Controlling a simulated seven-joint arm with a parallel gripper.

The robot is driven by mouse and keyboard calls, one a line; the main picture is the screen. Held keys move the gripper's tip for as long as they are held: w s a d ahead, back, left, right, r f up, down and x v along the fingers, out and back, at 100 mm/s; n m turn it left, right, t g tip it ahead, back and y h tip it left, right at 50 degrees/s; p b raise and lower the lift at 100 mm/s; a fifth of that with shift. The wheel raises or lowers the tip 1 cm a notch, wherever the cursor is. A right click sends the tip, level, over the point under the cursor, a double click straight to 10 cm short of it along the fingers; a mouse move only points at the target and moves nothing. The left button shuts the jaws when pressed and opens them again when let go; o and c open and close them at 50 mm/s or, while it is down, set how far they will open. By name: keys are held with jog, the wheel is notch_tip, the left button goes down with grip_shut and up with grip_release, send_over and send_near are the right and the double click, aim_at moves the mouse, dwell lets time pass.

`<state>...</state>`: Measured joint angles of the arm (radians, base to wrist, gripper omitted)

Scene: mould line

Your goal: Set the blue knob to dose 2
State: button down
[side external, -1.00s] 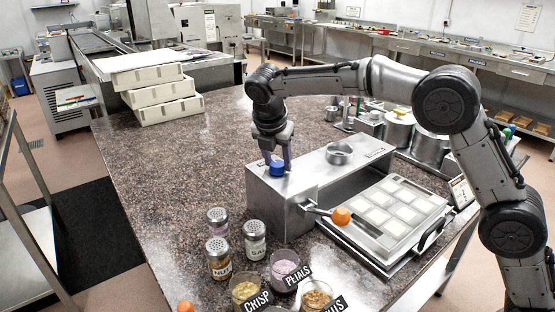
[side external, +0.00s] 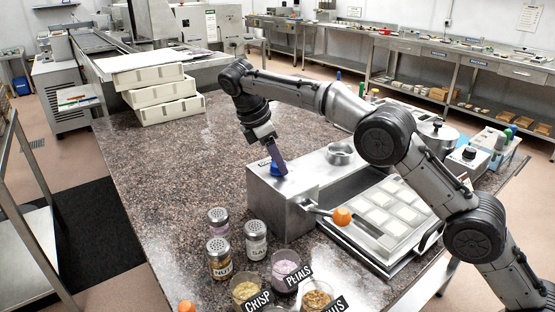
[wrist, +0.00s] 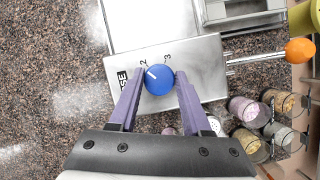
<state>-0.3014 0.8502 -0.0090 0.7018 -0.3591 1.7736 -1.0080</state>
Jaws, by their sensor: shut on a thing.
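The blue knob (wrist: 159,80) sits on top of the steel dosing box (wrist: 205,62). Its white pointer line aims up and left in the wrist view, toward the printed 2 (wrist: 143,63). The printed 3 (wrist: 168,57) lies to the right of that. My gripper (wrist: 159,76) has its two purple fingers on either side of the knob, shut on it. In the side view my gripper (side external: 278,166) leans over the knob (side external: 277,170) and partly covers it. The pointer cannot be made out there.
A lever with an orange ball (side external: 342,216) sticks out from the box beside a mould tray (side external: 392,205). Shakers (side external: 218,258) and labelled topping cups (side external: 285,270) stand in front. White stacked trays (side external: 165,100) stand behind left. The counter left of the box is clear.

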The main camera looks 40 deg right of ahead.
jog(key=shift+r+m, duration=0.1)
jog(key=shift+m, duration=0.8)
jog(key=shift+g, duration=0.3)
jog(key=shift+c, duration=1.8)
grip_release()
